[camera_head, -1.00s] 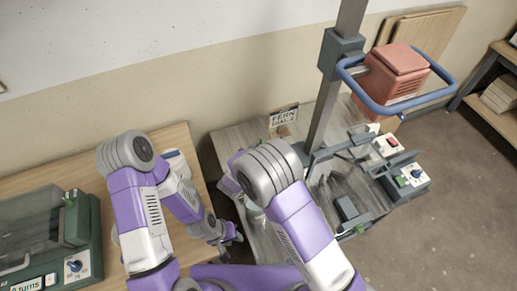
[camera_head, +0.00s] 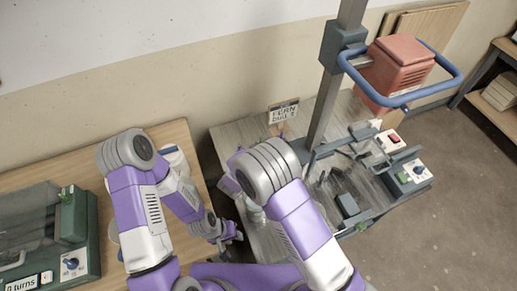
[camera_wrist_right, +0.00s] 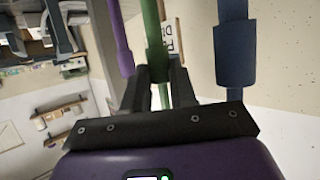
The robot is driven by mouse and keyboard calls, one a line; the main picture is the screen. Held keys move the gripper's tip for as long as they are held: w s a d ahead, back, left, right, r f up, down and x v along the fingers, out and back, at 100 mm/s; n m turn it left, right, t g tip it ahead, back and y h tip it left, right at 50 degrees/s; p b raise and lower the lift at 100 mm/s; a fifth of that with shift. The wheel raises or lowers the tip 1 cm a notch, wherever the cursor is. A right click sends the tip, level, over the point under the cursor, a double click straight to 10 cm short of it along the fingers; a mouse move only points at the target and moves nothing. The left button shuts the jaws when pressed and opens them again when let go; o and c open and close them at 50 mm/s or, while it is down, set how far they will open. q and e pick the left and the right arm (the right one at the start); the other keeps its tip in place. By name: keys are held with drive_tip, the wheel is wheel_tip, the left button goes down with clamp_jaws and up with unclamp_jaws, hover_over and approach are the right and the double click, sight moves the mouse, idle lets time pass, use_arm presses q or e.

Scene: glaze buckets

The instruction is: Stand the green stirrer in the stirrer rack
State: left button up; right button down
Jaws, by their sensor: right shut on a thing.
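In the right wrist view the green stirrer (camera_wrist_right: 153,30) stands between the fingers of my right gripper (camera_wrist_right: 160,78), which is shut on its grip. A purple stirrer (camera_wrist_right: 120,45) is to its left and a blue stirrer (camera_wrist_right: 235,55) to its right, both apart from the fingers. In the head view my right arm hides the right gripper and the stirrers. I cannot make out the stirrer rack in either view. My left gripper (camera_head: 232,236) hangs by the right edge of the left table; its finger opening is too small to tell.
A mixer stand with a red motor head (camera_head: 398,66) and blue hoop handle (camera_head: 450,88) rises at the right of the grey table (camera_head: 232,138). A sign card (camera_head: 284,112) stands at its back. A green-framed machine (camera_head: 80,255) is on the left wooden table (camera_head: 175,135).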

drive_tip(key=c, duration=0.8)
unclamp_jaws()
drive_tip(key=shift+r, duration=0.1)
